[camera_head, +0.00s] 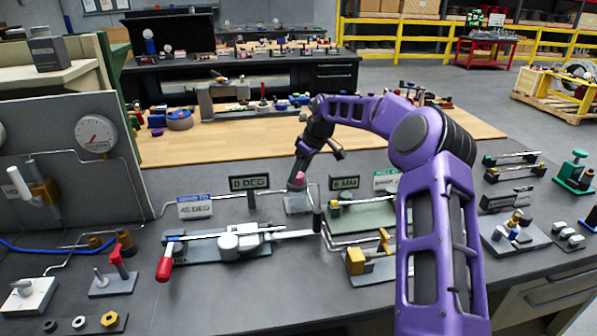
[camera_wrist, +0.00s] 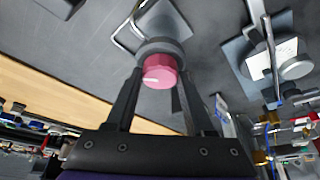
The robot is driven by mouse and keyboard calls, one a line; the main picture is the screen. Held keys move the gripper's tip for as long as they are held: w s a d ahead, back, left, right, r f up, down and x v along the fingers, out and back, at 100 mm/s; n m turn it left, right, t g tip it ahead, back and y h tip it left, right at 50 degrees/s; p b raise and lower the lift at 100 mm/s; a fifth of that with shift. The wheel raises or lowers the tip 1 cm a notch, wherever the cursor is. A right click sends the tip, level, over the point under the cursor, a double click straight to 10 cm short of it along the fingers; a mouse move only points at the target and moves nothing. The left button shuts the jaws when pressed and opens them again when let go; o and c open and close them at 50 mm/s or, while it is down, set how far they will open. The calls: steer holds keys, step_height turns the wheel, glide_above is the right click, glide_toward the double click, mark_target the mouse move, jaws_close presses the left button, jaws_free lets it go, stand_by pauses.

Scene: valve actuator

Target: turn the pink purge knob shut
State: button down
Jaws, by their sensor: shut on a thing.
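The pink purge knob (camera_wrist: 160,70) is a short ribbed cap with a pale mark, on a round grey collar in the wrist view. In the head view the knob (camera_head: 298,178) is a small pink spot on a grey block (camera_head: 297,203), partly covered by my gripper. My gripper (camera_wrist: 161,78) has one dark finger on each side of the knob and is shut on it. In the head view my gripper (camera_head: 299,172) reaches down onto the knob from above. The exact contact faces are hidden.
A "0 DEG" sign (camera_head: 249,183) stands just left of the knob, and a "0 MM" sign (camera_head: 344,183) just right. A red-handled lever (camera_head: 164,266) and pipes lie in front. A brass valve (camera_head: 356,262) stands front right. Wooden worktop (camera_head: 215,150) behind is partly clear.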

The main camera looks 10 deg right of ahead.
steer(key=n, duration=0.2)
steer(key=n+g+y, duration=0.1)
steer(key=n, duration=0.1)
steer(key=shift+w+n+g, duration=0.15)
steer(key=shift+n+g, duration=0.75)
steer(key=shift+n, duration=1)
steer(key=shift+d+n+g, duration=0.1)
steer(key=shift+n+g, duration=0.2)
steer(key=shift+n, duration=0.3)
steer(key=shift+c, duration=1.3)
jaws_free()
steer(key=shift+r, duration=0.1)
